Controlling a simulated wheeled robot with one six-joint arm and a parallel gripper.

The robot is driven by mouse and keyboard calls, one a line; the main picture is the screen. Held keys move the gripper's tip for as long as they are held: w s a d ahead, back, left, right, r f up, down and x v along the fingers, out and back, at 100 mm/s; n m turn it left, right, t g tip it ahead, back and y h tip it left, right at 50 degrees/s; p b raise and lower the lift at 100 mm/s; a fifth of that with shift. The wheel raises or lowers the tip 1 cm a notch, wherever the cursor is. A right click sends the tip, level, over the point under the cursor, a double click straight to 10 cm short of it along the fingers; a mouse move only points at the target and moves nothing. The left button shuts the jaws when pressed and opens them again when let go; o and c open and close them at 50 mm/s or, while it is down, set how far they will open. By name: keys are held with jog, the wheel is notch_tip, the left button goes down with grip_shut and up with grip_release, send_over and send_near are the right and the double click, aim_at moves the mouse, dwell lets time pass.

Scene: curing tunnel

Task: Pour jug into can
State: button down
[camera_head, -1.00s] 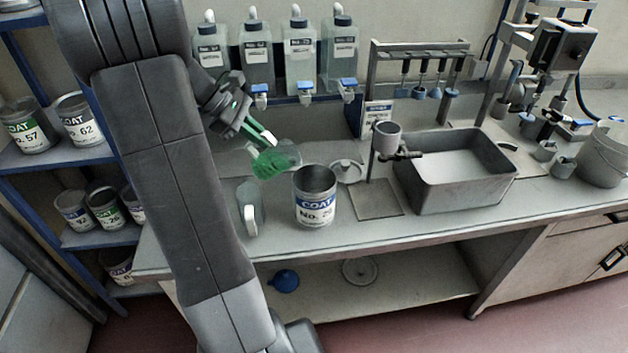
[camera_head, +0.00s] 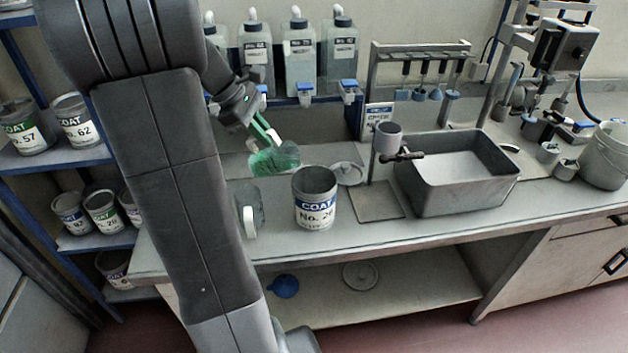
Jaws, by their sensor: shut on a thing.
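The open can (camera_head: 314,200) stands upright on the bench, with a blue and white COAT label. My gripper (camera_head: 268,135) is shut on a clear jug (camera_head: 287,153) with green contents (camera_head: 265,163). The jug is tilted, nearly on its side, above and to the left of the can, apart from it. I see no stream of liquid. Where the fingers meet the jug is small and hard to make out.
A second clear jug (camera_head: 250,210) with a white handle stands left of the can, partly behind my arm. A lid (camera_head: 347,173) lies behind the can. A stand with a cup (camera_head: 387,138) and a grey basin (camera_head: 455,175) are to the right.

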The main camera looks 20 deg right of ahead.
aim_at(284, 144)
jog(key=shift+s+d+r, duration=0.1)
jog(key=shift+d+r, duration=0.1)
jog(key=shift+s+d+f+t+y+b, duration=0.15)
jog(key=shift+t+y+b, duration=0.15)
jog(key=shift+y+b, duration=0.15)
jog(key=shift+s+d+t+b, duration=0.2)
jog(key=shift+t+b, duration=0.1)
jog(key=shift+b, duration=0.1)
jog(key=shift+s+d+y+b, duration=0.15)
jog(key=shift+d+y+b, duration=0.1)
jog(key=shift+y+b, duration=0.1)
jog(key=shift+s+d+r+t+y+p, duration=0.2)
jog(key=shift+s+d+t+y+p, duration=0.1)
jog(key=shift+s+d+p, duration=0.15)
jog(key=shift+s+d+r+t+y+p, duration=0.2)
jog(key=shift+s+d+y+p, duration=0.15)
jog(key=shift+d, duration=0.2)
jog(key=shift+s+d, duration=0.1)
jog(key=shift+d, duration=0.1)
jog(key=shift+s+d+r+t+y+p, duration=0.35)
jog(key=shift+s+d+t+y+p, duration=0.15)
jog(key=shift+d+y+p, duration=0.25)
dwell(0.5)
jog(key=shift+s+d+r+m+t+y+p, duration=0.2)
jog(key=shift+s+d+m+t+y+p, duration=0.1)
jog(key=shift+s+d+t+y+p, duration=0.4)
dwell(0.9)
